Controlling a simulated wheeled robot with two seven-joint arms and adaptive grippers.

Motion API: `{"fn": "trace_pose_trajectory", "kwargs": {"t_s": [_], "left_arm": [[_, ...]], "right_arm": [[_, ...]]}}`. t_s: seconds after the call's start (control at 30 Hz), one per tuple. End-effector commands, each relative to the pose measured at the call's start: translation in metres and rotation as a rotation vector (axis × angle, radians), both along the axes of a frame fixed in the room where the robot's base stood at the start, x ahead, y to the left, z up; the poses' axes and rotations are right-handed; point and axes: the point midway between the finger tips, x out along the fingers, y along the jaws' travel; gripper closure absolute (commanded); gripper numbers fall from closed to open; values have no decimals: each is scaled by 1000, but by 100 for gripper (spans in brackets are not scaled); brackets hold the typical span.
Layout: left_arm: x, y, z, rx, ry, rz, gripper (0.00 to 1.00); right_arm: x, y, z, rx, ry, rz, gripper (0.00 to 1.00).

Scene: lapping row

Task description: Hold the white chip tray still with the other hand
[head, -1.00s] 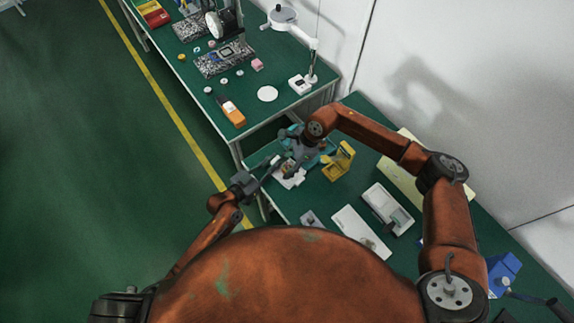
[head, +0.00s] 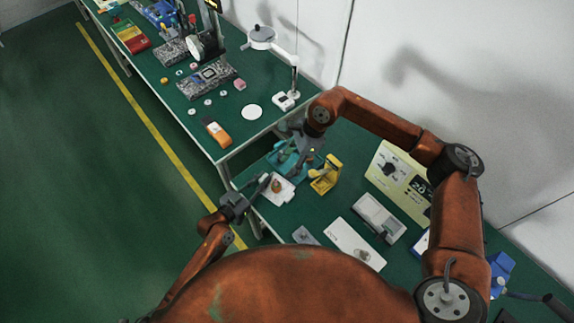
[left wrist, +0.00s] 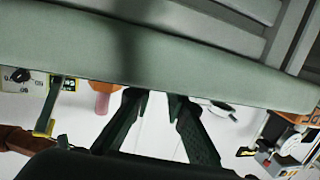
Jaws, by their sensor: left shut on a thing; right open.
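The white chip tray (head: 281,196) lies near the left edge of the green bench, with small reddish and green contents in it. My left gripper (head: 263,184) comes in from the left and is shut on the tray's left side. In the left wrist view my left gripper's dark fingers (left wrist: 157,95) converge towards a pale grey-green band, which hides what lies between their tips. My right gripper (head: 303,154) is open, behind and right of the tray, apart from it and above a teal fixture (head: 282,160).
A yellow stand (head: 325,176) is close right of the tray. A white board (head: 356,243), a grey-white box (head: 380,217) and a grey piece (head: 305,236) lie nearer me. A pale panel (head: 401,183) leans at the wall. Another bench (head: 235,133) with parts stands beyond.

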Motion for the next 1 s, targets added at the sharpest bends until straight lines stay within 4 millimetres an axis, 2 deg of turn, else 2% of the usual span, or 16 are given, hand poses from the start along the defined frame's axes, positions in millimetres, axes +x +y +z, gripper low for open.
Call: {"fn": "trace_pose_trajectory", "kwargs": {"t_s": [0.07, 0.1, 0.37, 0.73, 0.87, 1.0], "left_arm": [[0, 0, 0, 0, 0, 0, 100], [0, 0, 0, 0, 0, 0, 84], [0, 0, 0, 0, 0, 0, 66], [-4, 5, 0, 2, 1, 1, 66], [-18, 17, 2, 4, 0, 1, 66], [-39, 37, 6, 6, 1, -2, 66]], "right_arm": [[0, 0, 0, 0, 0, 0, 58], [0, 0, 0, 0, 0, 0, 58], [0, 0, 0, 0, 0, 1, 58], [0, 1, 0, 0, 0, 1, 58], [0, 1, 0, 0, 0, 1, 58], [0, 0, 0, 0, 0, 0, 58]]}}
